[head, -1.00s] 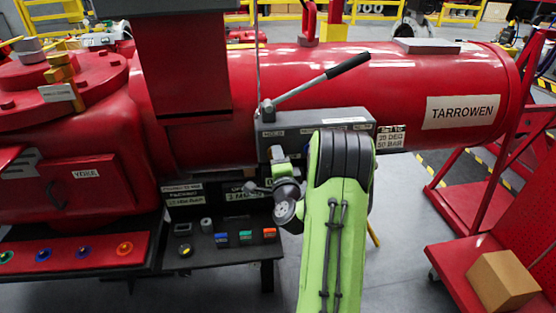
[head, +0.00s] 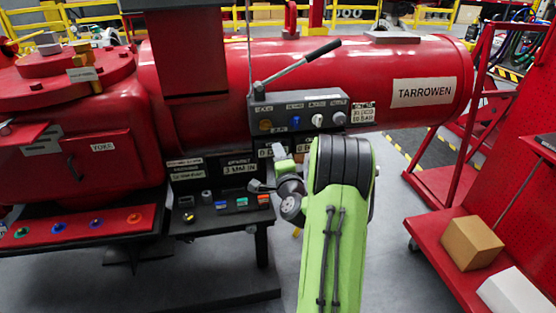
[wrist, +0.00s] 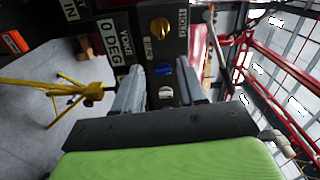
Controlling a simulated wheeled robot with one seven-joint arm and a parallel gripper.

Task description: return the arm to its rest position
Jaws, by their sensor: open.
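My green arm (head: 335,230) rises from the bottom of the head view, in front of the red valve actuator (head: 350,75). In the head view the arm's dark end hides most of my gripper. In the wrist view my gripper (wrist: 160,68) has its two grey fingers apart, with nothing held between them. Beyond the fingers is the grey control panel, with a yellow knob (wrist: 160,28), a blue knob (wrist: 164,69) and a white knob (wrist: 166,92). In the head view this panel (head: 352,105) sits just above and behind the arm's end, with a lever on top.
A red cart (head: 440,245) with a cardboard box (head: 471,243) and a white box (head: 515,295) stands at the right. A dark shelf with small coloured blocks (head: 242,203) is left of my arm. Grey floor is open between arm and cart. A yellow stand (wrist: 88,95) shows in the wrist view.

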